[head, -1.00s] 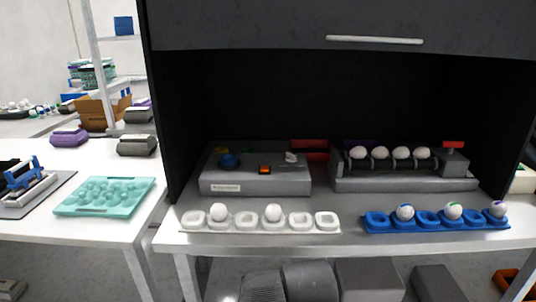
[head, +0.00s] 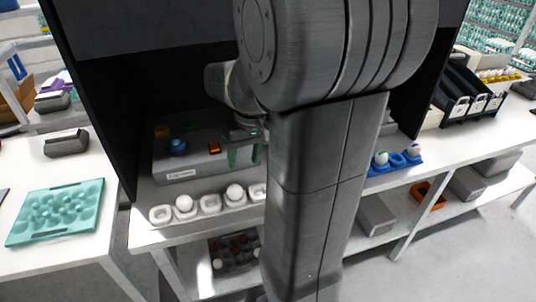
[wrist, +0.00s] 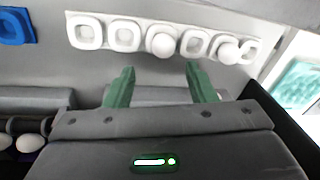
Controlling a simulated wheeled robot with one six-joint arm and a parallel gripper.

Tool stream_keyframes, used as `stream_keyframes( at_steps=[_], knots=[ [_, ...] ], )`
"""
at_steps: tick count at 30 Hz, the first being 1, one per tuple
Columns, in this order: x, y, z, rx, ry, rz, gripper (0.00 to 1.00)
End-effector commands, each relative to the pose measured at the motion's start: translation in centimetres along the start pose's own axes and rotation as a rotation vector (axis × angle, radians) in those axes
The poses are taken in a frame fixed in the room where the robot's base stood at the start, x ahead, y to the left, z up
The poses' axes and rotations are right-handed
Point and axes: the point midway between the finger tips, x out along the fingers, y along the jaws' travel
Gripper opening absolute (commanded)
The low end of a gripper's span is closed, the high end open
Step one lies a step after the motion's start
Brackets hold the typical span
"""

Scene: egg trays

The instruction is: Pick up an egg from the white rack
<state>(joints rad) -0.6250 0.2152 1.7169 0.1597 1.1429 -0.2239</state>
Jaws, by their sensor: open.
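The white rack (head: 209,204) stands along the front of the table, partly hidden behind my arm at its right end. Two white eggs sit in separate cups, one near the left (head: 184,203) and one further right (head: 235,192). In the wrist view the rack (wrist: 124,36) runs across the top, with one egg (wrist: 161,42) near its middle and the other (wrist: 228,48) towards the right. My gripper (head: 245,156) is open and empty, its green fingers pointing down behind the rack. The fingers also show in the wrist view (wrist: 160,82), apart from both eggs.
A grey device (head: 190,168) with a blue knob stands just behind the white rack. A blue rack (head: 397,162) with eggs lies to the right, partly covered by my arm. A teal tray (head: 55,212) lies on the left table.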

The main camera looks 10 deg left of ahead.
Motion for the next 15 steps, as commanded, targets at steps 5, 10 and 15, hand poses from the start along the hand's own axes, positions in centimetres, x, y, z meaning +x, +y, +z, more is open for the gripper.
stream_keyframes(
  at_steps=[5, 10, 15],
  knots=[
    [0.6, -1.0, -1.2, -0.026, -0.002, -0.014, 0.51],
    [4.0, -1.0, -1.1, -0.024, -0.006, -0.013, 0.51],
    [6.9, -1.0, -1.1, -0.024, -0.005, -0.012, 0.51]
  ],
)
